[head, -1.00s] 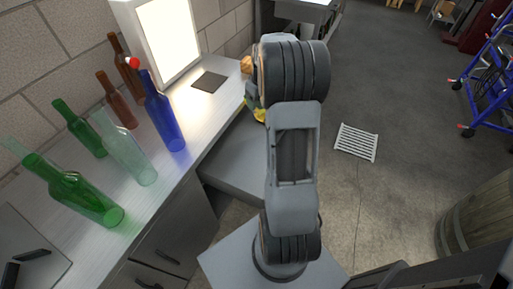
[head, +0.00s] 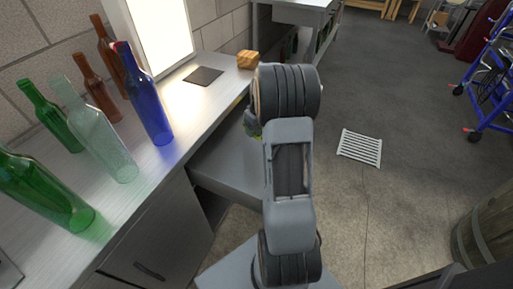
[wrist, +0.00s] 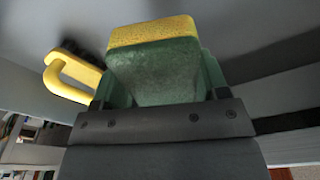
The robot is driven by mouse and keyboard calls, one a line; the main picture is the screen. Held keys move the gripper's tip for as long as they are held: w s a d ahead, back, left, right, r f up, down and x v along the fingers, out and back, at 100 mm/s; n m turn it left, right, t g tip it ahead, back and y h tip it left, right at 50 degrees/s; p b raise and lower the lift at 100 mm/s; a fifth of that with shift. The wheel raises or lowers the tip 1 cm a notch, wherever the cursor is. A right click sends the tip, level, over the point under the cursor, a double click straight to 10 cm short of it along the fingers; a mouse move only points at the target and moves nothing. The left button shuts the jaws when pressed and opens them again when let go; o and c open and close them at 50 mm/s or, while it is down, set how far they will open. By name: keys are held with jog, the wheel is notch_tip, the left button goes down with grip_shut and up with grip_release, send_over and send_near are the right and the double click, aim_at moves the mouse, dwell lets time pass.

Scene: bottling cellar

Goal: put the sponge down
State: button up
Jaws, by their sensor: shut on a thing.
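The sponge (wrist: 153,70), with a yellow layer and a green layer, fills the middle of the wrist view. My gripper (wrist: 162,82) is shut on it, a finger at each side. In the head view my arm hides most of the gripper; only a small yellowish and grey bit shows at the arm's left edge, and I cannot tell which part it is. I cannot tell how far the sponge is from any surface.
A counter (head: 182,112) on the left bears several bottles, a dark square mat (head: 204,76), a lit panel (head: 163,35) and a wooden block (head: 248,60). A yellow handle (wrist: 66,78) shows beside the sponge. A floor grate (head: 360,147) and barrel (head: 487,225) are right.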

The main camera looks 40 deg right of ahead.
aim_at(256, 146)
jog(key=shift+f+b, duration=0.65)
jog(key=shift+f, duration=3.3)
jog(key=shift+f, duration=0.15)
jog(key=o, duration=1)
jog(key=shift+c, duration=0.2)
jog(key=r, duration=0.3)
jog(key=s+r+p, duration=0.1)
jog(key=r, duration=0.3)
jog(key=r+p, duration=0.1)
jog(key=r, duration=0.3)
jog(key=shift+s+d+r, duration=0.1)
jog(key=shift+s+r, duration=0.1)
jog(key=shift+r, duration=0.05)
jog(key=s+a+r, duration=0.3)
jog(key=a+r, duration=0.1)
jog(key=a, duration=0.3)
jog(key=s+a+r, duration=0.2)
jog(key=a+r, duration=0.1)
jog(key=a, duration=0.3)
jog(key=s+a+r+m+t, duration=0.1)
jog(key=s+a, duration=0.9)
jog(key=s, duration=0.1)
jog(key=shift+t, duration=0.3)
jog(key=shift+a+r, duration=0.1)
